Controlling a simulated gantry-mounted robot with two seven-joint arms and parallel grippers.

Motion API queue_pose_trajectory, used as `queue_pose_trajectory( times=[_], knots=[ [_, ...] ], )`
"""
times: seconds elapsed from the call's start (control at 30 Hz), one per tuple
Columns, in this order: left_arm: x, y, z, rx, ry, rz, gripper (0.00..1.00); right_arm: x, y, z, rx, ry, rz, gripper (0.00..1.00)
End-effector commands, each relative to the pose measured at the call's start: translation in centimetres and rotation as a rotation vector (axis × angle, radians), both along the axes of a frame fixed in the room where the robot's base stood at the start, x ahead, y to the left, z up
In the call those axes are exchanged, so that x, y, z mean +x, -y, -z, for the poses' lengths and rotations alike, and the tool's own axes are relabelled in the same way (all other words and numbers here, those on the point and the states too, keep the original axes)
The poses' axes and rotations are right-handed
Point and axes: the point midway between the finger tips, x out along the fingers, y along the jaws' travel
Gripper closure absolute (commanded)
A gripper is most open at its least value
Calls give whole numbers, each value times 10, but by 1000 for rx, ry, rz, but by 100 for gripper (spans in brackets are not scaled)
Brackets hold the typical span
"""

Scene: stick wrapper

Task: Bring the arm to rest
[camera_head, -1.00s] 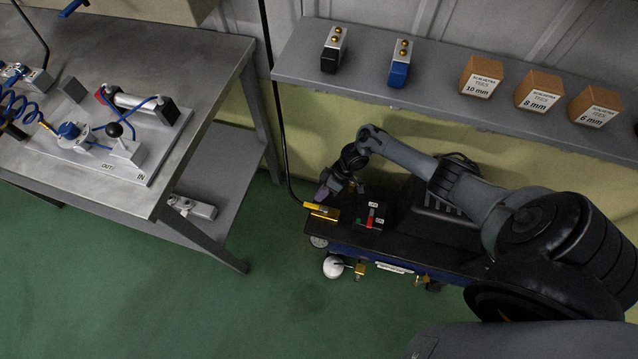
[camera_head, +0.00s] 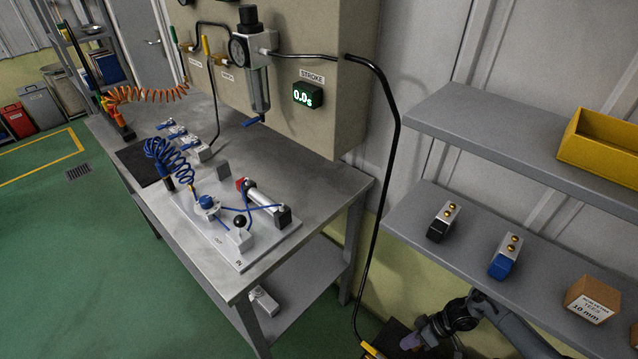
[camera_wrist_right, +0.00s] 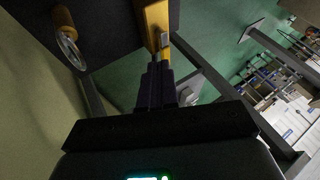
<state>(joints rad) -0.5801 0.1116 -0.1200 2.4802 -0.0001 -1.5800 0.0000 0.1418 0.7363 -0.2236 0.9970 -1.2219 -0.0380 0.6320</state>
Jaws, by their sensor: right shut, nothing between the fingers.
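My right arm enters the head view at the bottom right. Its gripper (camera_head: 408,343) is low, below the grey shelves and right of the workbench, partly cut off by the lower edge. In the right wrist view my right gripper (camera_wrist_right: 157,72) has its fingers together with nothing between them. A yellow part (camera_wrist_right: 154,22) lies just past the fingertips. It shows in the head view as a small yellow corner (camera_head: 371,350); whether the fingers touch it cannot be told. My left gripper is out of view.
The steel workbench (camera_head: 318,190) carries a pneumatic board (camera_head: 205,238) with a cylinder and blue tubes. A black hose (camera_head: 391,130) hangs beside the shelves. The lower shelf (camera_head: 400,215) holds two valve blocks and a cardboard box (camera_head: 590,299). Green floor is free on the left.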

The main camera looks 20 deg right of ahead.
Motion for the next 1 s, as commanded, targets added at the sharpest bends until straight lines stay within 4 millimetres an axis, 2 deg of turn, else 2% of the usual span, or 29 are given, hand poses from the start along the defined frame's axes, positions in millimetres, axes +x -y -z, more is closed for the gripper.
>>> queue_pose_trajectory(
  times=[0.03, 0.07, 0.17, 0.3, 0.4, 0.47, 0.5, 0.57, 0.6, 0.67, 0.8, 0.9, 1.0],
  knots=[
    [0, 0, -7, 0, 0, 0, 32, -20, -12, 7, 20, -34, -3, 100],
    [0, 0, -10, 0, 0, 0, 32, -32, -21, 12, 33, -53, -5, 100],
    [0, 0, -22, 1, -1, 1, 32, -72, -74, 19, 103, -85, -35, 100],
    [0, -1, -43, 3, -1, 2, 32, -106, -175, 7, 156, -21, -66, 100],
    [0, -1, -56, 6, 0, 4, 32, -108, -231, -18, 106, 81, -59, 100],
    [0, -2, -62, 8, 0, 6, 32, -103, -254, -40, 56, 141, -34, 100],
    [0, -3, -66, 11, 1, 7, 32, -97, -264, -57, 18, 180, -9, 100],
    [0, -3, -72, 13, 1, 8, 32, -87, -272, -86, -47, 228, 38, 100],
    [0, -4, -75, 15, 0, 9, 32, -81, -273, -107, -92, 254, 75, 100],
    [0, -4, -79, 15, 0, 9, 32, -71, -269, -140, -161, 278, 139, 100],
    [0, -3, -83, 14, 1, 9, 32, -61, -240, -210, -302, 278, 278, 100],
    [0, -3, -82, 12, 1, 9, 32, -61, -217, -250, -374, 251, 352, 100],
    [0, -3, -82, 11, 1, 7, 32, -69, -197, -279, -431, 203, 390, 100]
  ],
)
